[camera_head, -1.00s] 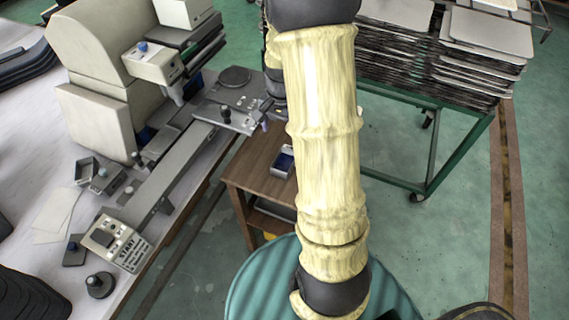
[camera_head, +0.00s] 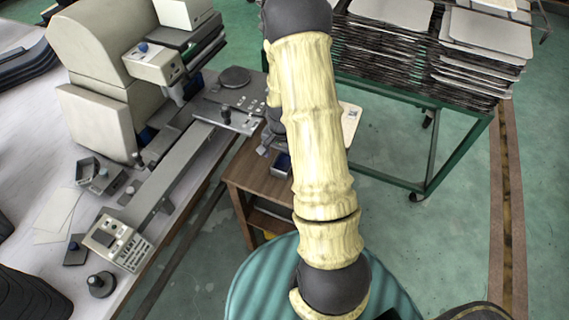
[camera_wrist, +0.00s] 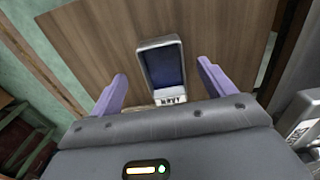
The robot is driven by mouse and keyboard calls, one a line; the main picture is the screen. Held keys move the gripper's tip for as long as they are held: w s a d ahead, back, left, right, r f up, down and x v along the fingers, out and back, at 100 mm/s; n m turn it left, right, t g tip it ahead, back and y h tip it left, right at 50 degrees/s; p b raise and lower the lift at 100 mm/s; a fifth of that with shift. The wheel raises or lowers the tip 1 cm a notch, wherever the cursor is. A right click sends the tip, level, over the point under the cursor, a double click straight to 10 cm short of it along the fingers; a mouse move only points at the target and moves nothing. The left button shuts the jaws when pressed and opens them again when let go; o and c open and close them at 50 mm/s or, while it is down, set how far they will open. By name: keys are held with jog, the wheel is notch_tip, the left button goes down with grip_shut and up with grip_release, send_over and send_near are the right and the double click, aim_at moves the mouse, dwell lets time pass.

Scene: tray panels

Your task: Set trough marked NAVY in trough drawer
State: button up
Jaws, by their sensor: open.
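A small grey trough (camera_wrist: 163,67) with a dark blue inside lies on the brown wooden stand (camera_wrist: 105,40). The lettering on its near end is small and seems to read NAVY. In the head view the trough (camera_head: 283,165) is partly hidden by my arm, on top of the stand (camera_head: 240,175). My gripper (camera_wrist: 162,69) is open and empty, with its two purple fingers apart on either side of the trough in the wrist view. I cannot tell how far above it they are. No trough drawer can be clearly made out.
A grey bench (camera_head: 205,185) with a cream machine (camera_head: 105,60) stands left of the stand. A green cart (camera_head: 432,165) with stacked trays (camera_head: 485,35) is at the back right. Green floor (camera_head: 460,240) lies open at the right.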

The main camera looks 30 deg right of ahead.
aim_at(283, 169)
jog(key=shift+w+d+f+p, duration=0.15)
jog(key=shift+w+f+p, duration=0.1)
jog(key=shift+f, duration=1.05)
jog(key=shift+w+d+f+p, duration=0.1)
jog(key=shift+f+p, duration=0.15)
jog(key=shift+f, duration=1.05)
jog(key=shift+c, duration=0.2)
jog(key=c, duration=1.3)
jog(key=shift+r, duration=0.15)
notch_tip(283, 169, up, 18)
jog(key=shift+f+b, duration=0.1)
jog(key=shift+b, duration=0.4)
